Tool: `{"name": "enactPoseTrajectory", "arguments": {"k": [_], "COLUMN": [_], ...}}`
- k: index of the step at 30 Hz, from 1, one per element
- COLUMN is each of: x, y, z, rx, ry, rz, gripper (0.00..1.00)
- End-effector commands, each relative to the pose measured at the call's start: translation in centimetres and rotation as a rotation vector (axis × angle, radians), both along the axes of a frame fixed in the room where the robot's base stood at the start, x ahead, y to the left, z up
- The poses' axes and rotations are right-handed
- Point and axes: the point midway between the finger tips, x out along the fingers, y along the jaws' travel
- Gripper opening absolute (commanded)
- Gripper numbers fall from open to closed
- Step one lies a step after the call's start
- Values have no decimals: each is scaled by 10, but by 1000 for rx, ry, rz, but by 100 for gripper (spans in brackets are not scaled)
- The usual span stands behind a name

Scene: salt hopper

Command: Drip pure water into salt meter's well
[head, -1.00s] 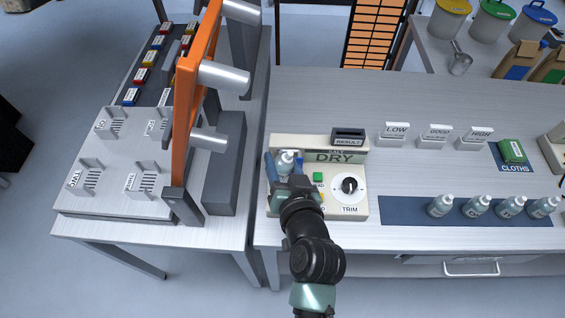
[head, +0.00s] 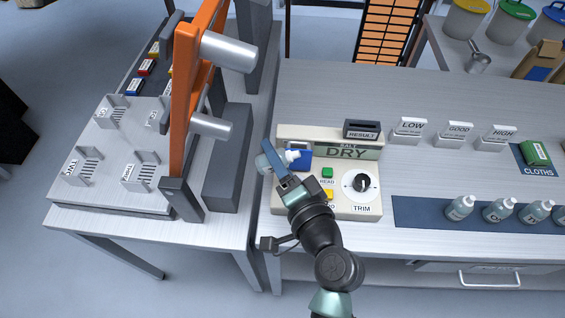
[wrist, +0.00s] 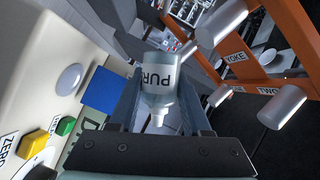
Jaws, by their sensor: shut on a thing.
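My gripper (head: 274,161) is shut on a small clear bottle (head: 265,165) at the left side of the salt meter (head: 335,203). In the wrist view the bottle (wrist: 160,78) has a label reading "PUR", the rest cut off, and its white nozzle points toward the lower edge. In the head view the bottle is tipped over, with the nozzle pointing right, above or beside a blue square (head: 303,161) on the meter. The meter's display (head: 347,152) reads DRY. I cannot make out the well or any drop for certain.
The meter has a green button (head: 327,172), a yellow button (head: 327,195) and a TRIM knob (head: 362,182). An orange frame (head: 187,100) with silver cylinders stands close on the left. Several bottles stand on a blue mat (head: 420,212) to the right.

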Motion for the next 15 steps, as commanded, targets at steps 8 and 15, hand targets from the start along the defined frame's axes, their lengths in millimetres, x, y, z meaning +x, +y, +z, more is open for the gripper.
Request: {"name": "enactPoseTrajectory", "arguments": {"k": [8, 15], "x": [0, 0], "y": [4, 2], "z": [-5, 6], "rx": [429, 723], "ry": [59, 101], "rz": [0, 1], "gripper": [0, 0]}}
